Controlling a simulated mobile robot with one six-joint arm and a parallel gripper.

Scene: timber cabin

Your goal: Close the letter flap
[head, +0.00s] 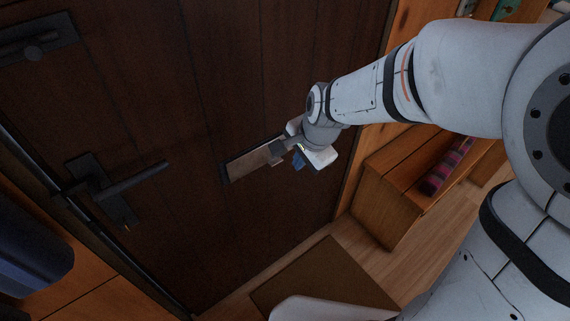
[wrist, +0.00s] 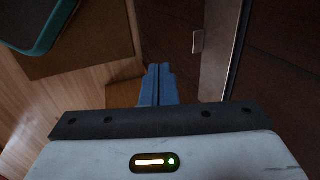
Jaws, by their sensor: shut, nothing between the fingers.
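The letter flap (head: 250,163) is a pale brown metal plate low on the dark timber door (head: 150,90). In the wrist view the flap (wrist: 217,45) is a greyish strip at an angle to the door, with a small pale tab (wrist: 198,41); it appears to stand out from the door. How far it is open is hard to tell. My gripper (head: 298,161) is at the right end of the flap, partly hidden by my own wrist. In the wrist view its blue fingers (wrist: 158,84) are together and empty, left of the flap and apart from it.
A black lever handle (head: 125,185) juts from the door at left, with a black latch (head: 35,45) above. A brown mat (head: 320,280) lies on the plank floor below. A wooden bench (head: 385,185) with a striped cushion (head: 447,165) stands at right.

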